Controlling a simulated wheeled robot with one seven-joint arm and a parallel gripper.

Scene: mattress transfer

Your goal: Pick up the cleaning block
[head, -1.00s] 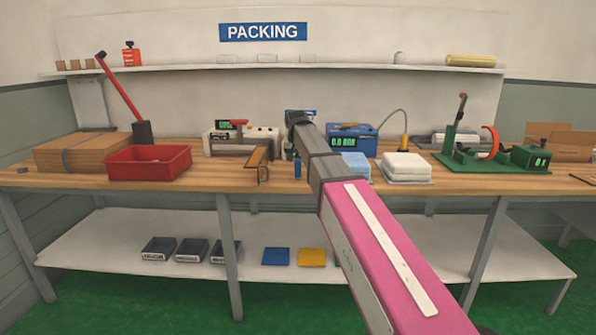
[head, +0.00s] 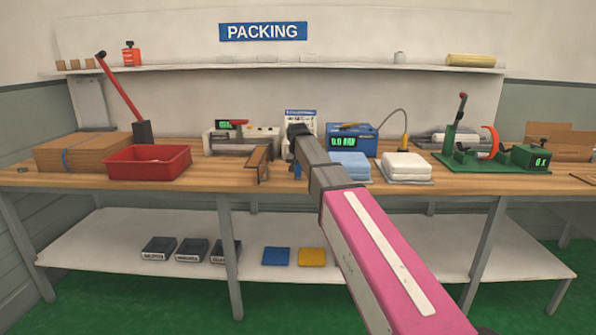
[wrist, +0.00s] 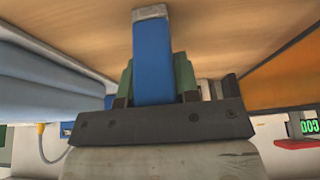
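In the wrist view, the cleaning block is a blue upright bar (wrist: 153,60) with a grey end towards the wooden table top. The two green fingers of my gripper (wrist: 155,82) stand on either side of it, very close to its sides. I cannot tell whether they press on it. In the head view, my arm reaches over the bench. Only a small blue bit of the block (head: 297,172) shows below the arm's end, and the fingers are hidden there.
An orange-brown piece (head: 259,161) stands close left of the block. A light blue stack (head: 350,165) and a white stack (head: 406,167) lie to the right. A red bin (head: 148,164) is farther left on the wooden bench (head: 200,184).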

